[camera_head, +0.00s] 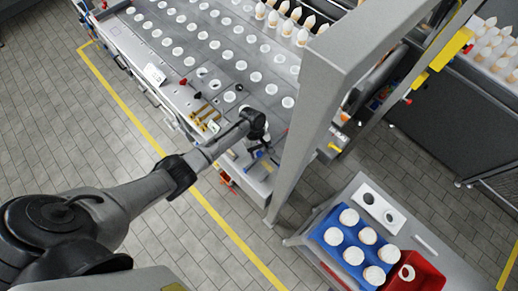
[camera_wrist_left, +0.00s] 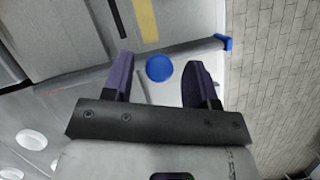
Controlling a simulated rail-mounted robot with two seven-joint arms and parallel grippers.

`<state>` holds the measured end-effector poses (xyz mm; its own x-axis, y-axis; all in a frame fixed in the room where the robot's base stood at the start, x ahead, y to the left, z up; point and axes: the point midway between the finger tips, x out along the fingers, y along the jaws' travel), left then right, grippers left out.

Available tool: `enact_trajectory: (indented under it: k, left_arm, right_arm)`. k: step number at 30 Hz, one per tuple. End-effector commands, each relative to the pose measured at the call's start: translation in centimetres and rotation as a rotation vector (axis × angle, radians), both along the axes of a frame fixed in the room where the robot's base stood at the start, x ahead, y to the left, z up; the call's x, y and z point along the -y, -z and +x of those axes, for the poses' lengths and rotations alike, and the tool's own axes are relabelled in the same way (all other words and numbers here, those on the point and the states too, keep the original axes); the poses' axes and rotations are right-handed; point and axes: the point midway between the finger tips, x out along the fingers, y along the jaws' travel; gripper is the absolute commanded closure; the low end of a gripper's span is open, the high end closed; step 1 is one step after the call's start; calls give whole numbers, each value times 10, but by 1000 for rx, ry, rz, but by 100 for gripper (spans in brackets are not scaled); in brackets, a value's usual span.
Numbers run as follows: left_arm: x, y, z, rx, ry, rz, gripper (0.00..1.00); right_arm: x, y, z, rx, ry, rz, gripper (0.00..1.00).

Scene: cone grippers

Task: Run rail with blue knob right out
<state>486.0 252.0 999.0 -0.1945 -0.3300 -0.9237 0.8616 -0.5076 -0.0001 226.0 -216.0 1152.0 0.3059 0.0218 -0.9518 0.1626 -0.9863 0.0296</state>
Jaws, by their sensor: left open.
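My left gripper (camera_head: 256,152) is at the front edge of the machine in the head view. In the left wrist view its two dark fingers (camera_wrist_left: 160,80) are apart, with nothing held. A round blue knob (camera_wrist_left: 159,68) shows in the gap between the fingertips; whether it touches them I cannot tell. The rail that carries this knob is not clear behind the gripper. In the head view the arm and gripper cover most of this spot, and the knob cannot be made out for certain. My right gripper is not in view.
A dark bar with a blue end piece (camera_wrist_left: 226,42) lies just beyond the fingers. The machine deck (camera_head: 215,60) has rows of round holes. A thick grey post (camera_head: 318,100) stands close right of the gripper. A cart with a blue tray (camera_head: 322,236) and red bin (camera_head: 428,276) stands lower right.

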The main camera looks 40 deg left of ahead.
Motion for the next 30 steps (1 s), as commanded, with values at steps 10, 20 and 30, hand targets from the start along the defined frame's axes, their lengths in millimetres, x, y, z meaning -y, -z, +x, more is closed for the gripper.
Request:
enact_trajectory:
  k: [10, 20, 30]
  left_arm:
    - [-19, -52, 12, 5, 0, 2, 47]
    - [-38, -104, 23, 3, -1, 1, 47]
    - [-45, -125, 26, 0, 0, 0, 47]
  right_arm:
    - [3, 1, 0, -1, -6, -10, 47]
    - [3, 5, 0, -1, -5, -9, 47]
    - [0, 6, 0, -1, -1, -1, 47]
